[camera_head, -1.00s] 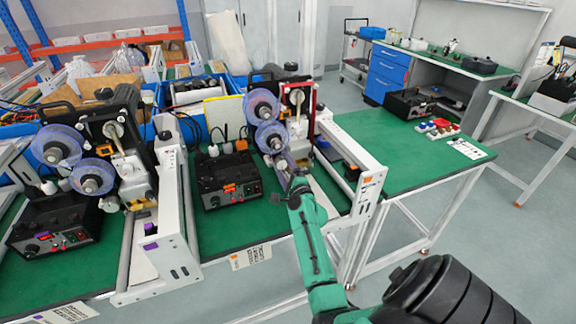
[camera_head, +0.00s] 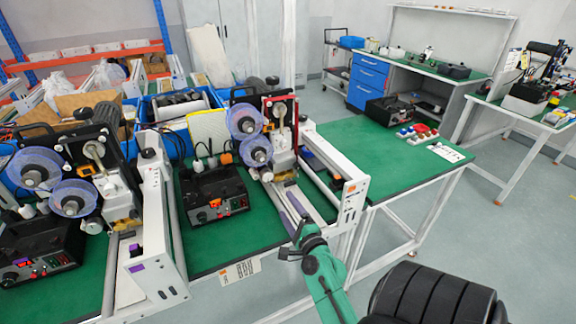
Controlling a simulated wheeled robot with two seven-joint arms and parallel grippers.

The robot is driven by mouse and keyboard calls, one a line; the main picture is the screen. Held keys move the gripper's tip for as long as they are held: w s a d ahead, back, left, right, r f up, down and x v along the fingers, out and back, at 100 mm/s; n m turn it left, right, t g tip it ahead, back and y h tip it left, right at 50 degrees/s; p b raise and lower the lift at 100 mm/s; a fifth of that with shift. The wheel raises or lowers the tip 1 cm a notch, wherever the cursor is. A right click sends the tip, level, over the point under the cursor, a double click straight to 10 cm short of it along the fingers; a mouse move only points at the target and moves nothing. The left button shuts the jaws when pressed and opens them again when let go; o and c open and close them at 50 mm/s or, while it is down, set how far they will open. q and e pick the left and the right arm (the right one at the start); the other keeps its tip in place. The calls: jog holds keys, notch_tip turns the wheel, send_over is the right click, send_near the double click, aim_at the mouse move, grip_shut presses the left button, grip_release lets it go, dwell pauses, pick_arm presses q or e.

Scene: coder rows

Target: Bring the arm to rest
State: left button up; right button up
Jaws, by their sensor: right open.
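My right arm comes up from the lower right, a black rounded link and then a green link. Its gripper (camera_head: 297,232) is at the end of the green link, over the front end of the coder machine (camera_head: 279,165) with blue reels on the green bench. The gripper is small and partly lost against the machine's rails; it is open, and I see nothing held in it. I cannot tell whether it touches the rail behind it. My left arm and gripper are not in view.
A second coder machine (camera_head: 110,175) stands at left. Black control boxes (camera_head: 214,192) sit on the green bench. The right part of the bench (camera_head: 385,160) is mostly clear, with small coloured parts (camera_head: 418,132) near its far edge. Open floor (camera_head: 500,240) lies at right.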

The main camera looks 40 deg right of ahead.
dwell(0.4)
jog(key=a+n+y, duration=0.2)
jog(key=n, duration=0.1)
jog(key=w+a+n+y, duration=0.1)
jog(key=a+n, duration=0.1)
jog(key=a, duration=0.1)
jog(key=a+f+n+g+y, duration=0.1)
jog(key=a+n+y, duration=0.1)
jog(key=n, duration=0.1)
jog(key=shift+w+a+n+y, duration=0.3)
jog(key=shift+w+a, duration=0.05)
jog(key=shift+a, duration=0.05)
jog(key=s+a+f+n+g+y, duration=0.3)
jog(key=s+a+f+n+g, duration=0.3)
jog(key=a+n, duration=0.45)
jog(key=s+d+f+n+g+h, duration=0.1)
jog(key=s+d+n+g+h, duration=0.15)
jog(key=s+n+g, duration=0.55)
jog(key=s+f, duration=0.2)
jog(key=f, duration=0.9)
jog(key=s+f, duration=0.2)
jog(key=f, duration=1)
jog(key=s+d+f+g, duration=0.1)
jog(key=s+d+f, duration=0.1)
jog(key=s+f, duration=1.1)
jog(key=s, duration=0.3)
jog(key=shift+d+f+n, duration=0.25)
jog(key=shift+f+n, duration=0.1)
